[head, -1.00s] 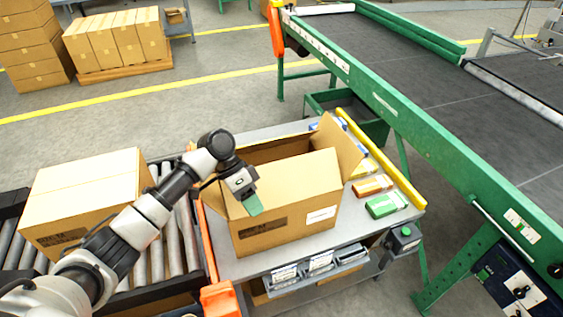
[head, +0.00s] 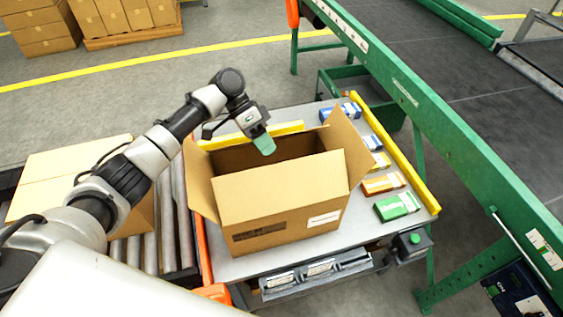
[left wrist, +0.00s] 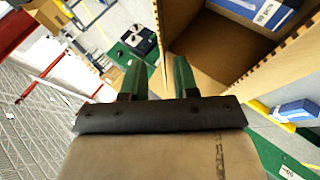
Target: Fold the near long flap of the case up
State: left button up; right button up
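The open brown case (head: 262,238) stands on the grey table in the head view. Its near long flap (head: 285,187) stands up, about in line with the printed near wall. The left short flap (head: 199,180) and right short flap (head: 352,145) stand up and lean outward. My left gripper (head: 264,144) hangs over the far side of the opening, beyond the near flap. In the left wrist view its two green fingers (left wrist: 158,78) are apart; a cardboard edge shows between them, whether touching I cannot tell. The far long flap is not clearly visible. My right gripper is out of view.
Several small cartons, one green (head: 397,206), lie right of the case beside a yellow rail (head: 393,160). A roller conveyor (head: 168,235) with a closed case (head: 60,170) is left; a green-framed belt (head: 470,140) is right.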

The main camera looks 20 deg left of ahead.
aim_at(281, 167)
pick_arm(q)
jog(key=p+x, duration=0.1)
jog(key=x, duration=0.4)
jog(key=shift+d+f, duration=0.3)
jog(key=shift+s+d+f, duration=0.2)
jog(key=shift+d+f, duration=0.15)
jog(key=shift+f, duration=0.1)
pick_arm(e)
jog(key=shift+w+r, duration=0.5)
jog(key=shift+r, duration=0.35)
pick_arm(q)
grip_shut()
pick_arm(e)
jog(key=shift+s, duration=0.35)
